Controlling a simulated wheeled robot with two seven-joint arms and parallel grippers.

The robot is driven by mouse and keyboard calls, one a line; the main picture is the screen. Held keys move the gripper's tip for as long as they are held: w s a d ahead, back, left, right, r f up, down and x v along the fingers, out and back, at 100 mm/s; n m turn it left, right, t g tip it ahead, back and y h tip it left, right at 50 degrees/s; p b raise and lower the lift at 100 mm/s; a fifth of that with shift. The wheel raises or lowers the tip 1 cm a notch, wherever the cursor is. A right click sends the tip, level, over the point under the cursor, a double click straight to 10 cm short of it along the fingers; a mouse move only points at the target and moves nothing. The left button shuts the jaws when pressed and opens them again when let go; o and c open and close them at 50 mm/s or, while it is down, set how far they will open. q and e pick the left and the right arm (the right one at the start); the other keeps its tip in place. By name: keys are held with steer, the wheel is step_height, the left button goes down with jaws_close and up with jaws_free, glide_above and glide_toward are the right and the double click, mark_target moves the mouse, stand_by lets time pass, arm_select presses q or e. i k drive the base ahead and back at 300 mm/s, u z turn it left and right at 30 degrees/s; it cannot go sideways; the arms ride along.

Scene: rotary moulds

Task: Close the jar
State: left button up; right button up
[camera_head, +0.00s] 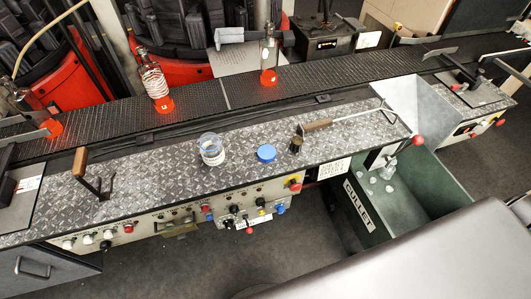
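A clear jar (212,156) with a pale label stands upright on the diamond-plate metal counter (160,170). Its top looks open, with a bluish rim. A round blue lid (266,153) lies flat on the counter to the right of the jar, apart from it. Neither of my grippers is in view, and nothing is touching the jar or the lid.
A dark knob (296,145) and a wooden-handled rod (318,125) are right of the lid. Another wooden handle (80,161) stands at left. A conveyor (215,100) with bottles runs behind. A green cullet bin (430,190) is at right. Counter around the jar is mostly clear.

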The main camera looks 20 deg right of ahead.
mark_target(214, 155)
steer(key=z, duration=1.9)
steer(key=k, duration=0.9)
steer(key=u, duration=1.9)
